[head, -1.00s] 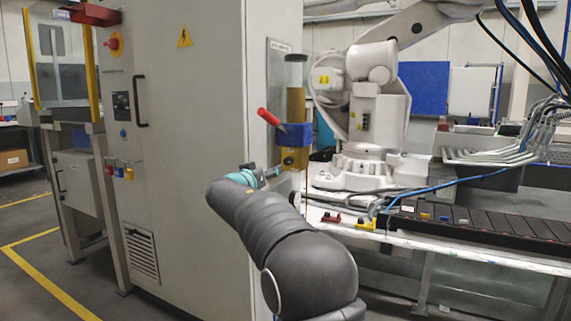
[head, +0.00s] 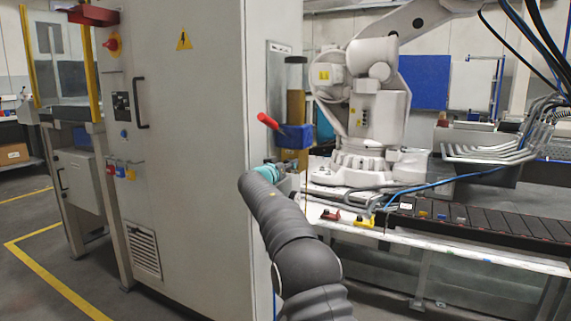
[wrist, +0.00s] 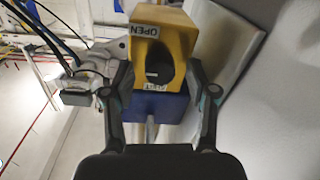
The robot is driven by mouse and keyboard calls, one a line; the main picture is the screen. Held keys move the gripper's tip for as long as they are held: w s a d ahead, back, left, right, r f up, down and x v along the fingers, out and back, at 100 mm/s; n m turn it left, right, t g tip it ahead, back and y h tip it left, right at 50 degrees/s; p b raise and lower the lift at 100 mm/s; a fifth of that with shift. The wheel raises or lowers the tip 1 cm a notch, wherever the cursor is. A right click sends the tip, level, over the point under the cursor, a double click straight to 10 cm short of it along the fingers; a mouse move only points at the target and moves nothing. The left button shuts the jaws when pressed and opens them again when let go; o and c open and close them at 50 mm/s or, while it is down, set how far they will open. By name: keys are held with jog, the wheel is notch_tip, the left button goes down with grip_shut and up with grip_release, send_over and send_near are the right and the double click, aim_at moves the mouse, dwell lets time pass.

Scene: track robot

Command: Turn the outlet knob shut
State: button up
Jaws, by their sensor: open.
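The outlet knob (wrist: 152,68) is a dark round part on the face of a yellow housing (wrist: 172,20) in the wrist view, with a light mark at its lower middle. An OPEN label sits at the housing's upper left; a smaller label below the knob is hard to read. My gripper (wrist: 160,75) is open, one finger on each side of the housing's lower part; whether they touch it I cannot tell. In the head view my gripper (head: 284,171) is just below the fixture with the red lever (head: 268,121), and the knob is hidden there.
A blue block (wrist: 158,106) adjoins the housing. The grey cabinet (head: 195,150) stands close on the left. A white robot arm (head: 380,110) stands behind on the bench (head: 400,238). Cables (head: 445,182) lie to the right.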

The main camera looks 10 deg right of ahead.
grip_shut()
jog(key=shift+n, duration=0.3)
jog(key=n, duration=0.8)
jog(key=shift+r, duration=0.15)
jog(key=n+p, duration=0.1)
jog(key=n, duration=0.3)
jog(key=shift+g, duration=0.3)
jog(key=n+p, duration=0.2)
jog(key=n, duration=0.2)
jog(key=shift+a, duration=0.1)
jog(key=shift+n, duration=0.4)
